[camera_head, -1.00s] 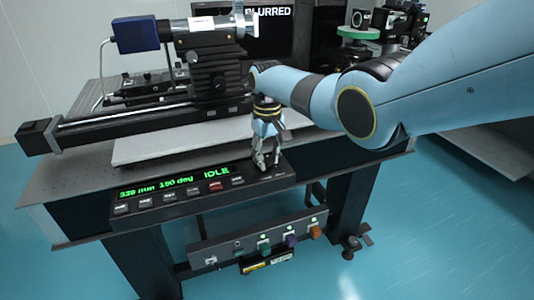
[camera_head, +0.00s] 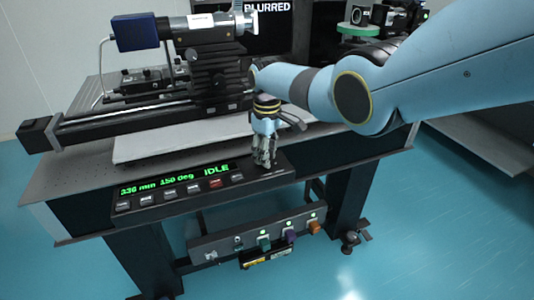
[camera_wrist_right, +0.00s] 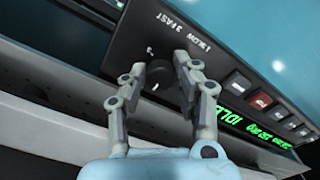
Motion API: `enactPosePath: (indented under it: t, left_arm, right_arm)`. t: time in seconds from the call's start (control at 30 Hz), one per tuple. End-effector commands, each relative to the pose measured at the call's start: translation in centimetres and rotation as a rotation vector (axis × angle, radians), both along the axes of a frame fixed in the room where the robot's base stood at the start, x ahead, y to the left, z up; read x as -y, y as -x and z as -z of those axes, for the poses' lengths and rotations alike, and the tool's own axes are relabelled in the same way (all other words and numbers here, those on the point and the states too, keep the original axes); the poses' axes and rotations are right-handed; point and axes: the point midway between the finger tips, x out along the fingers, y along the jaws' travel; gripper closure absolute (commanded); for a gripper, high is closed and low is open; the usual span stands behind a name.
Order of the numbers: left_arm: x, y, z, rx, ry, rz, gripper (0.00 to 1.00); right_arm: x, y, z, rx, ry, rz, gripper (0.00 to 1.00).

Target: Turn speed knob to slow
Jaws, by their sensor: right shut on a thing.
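The speed knob (camera_wrist_right: 158,77) is a dark round dial on the black control panel (camera_head: 200,197), seen in the right wrist view beside printed "SLOW" and "FAST" labels (camera_wrist_right: 182,38). My right gripper (camera_head: 264,163) reaches down to the panel's right end; in the right wrist view its fingertips (camera_wrist_right: 160,70) stand on either side of the knob, shut on it. The gripper hides the knob in the head view. The knob's pointer setting cannot be read clearly. My left gripper is not in view.
The panel has a green display (camera_head: 175,180) with "IDLE" and a row of buttons, one red (camera_head: 215,183). A blue camera and lens on a rail (camera_head: 120,126) stand behind. A strip with coloured plugs (camera_head: 265,241) hangs below. A monitor (camera_head: 270,30) shows "BLURRED".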

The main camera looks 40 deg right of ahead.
Motion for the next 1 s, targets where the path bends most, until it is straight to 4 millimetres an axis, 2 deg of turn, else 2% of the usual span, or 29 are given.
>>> enactPosePath:
  t: [0.3, 0.33, 0.5, 0.8, 1.0]
  left_arm:
    - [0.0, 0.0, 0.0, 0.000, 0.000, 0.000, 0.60]
    - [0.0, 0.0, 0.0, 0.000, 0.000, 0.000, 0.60]
    - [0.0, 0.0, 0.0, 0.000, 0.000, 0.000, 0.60]
    - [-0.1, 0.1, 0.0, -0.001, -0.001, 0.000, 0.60]
    - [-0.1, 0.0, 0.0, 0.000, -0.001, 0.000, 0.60]
  right_arm:
    - [0.0, -0.1, -0.1, 0.003, 0.000, -0.002, 1.00]
    - [0.0, -0.1, -0.1, 0.003, 0.000, -0.002, 0.69]
    - [0.0, -0.1, -0.1, 0.002, 0.000, -0.001, 0.49]
    - [0.0, -0.1, -0.2, 0.001, 0.001, -0.001, 0.49]
    - [0.0, -0.1, -2.4, 0.004, 0.000, -0.002, 0.49]
